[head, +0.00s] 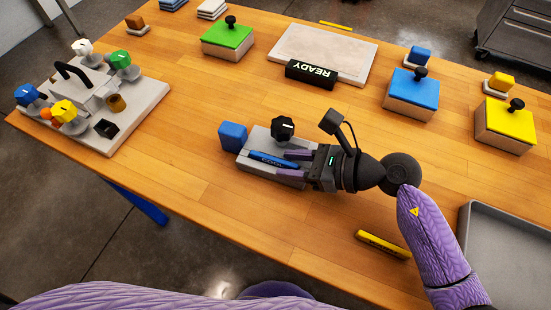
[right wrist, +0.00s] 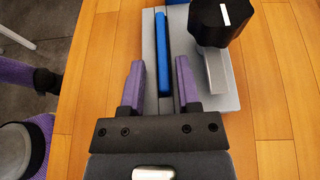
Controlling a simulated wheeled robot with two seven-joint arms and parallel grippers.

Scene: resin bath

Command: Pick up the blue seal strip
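The blue seal strip (head: 273,159) lies along a grey block (head: 256,142) near the middle of the table. It also shows in the right wrist view (right wrist: 162,48), upright in the picture on the grey block. My right gripper (head: 283,163) is open, its two purple fingers reaching over the block. In the right wrist view the strip's near end lies between the fingers (right wrist: 159,78), closer to the right finger, with a clear gap to the left one. I cannot tell how far down the fingers reach. My left gripper is not in view.
A black knob (head: 283,128) stands on the grey block, close beside the strip. A blue block (head: 233,136) is at its left end. A yellow strip (head: 383,245) and a grey tray (head: 505,255) are at front right. A fixture board (head: 140,118) stands far left. Bare wood lies between.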

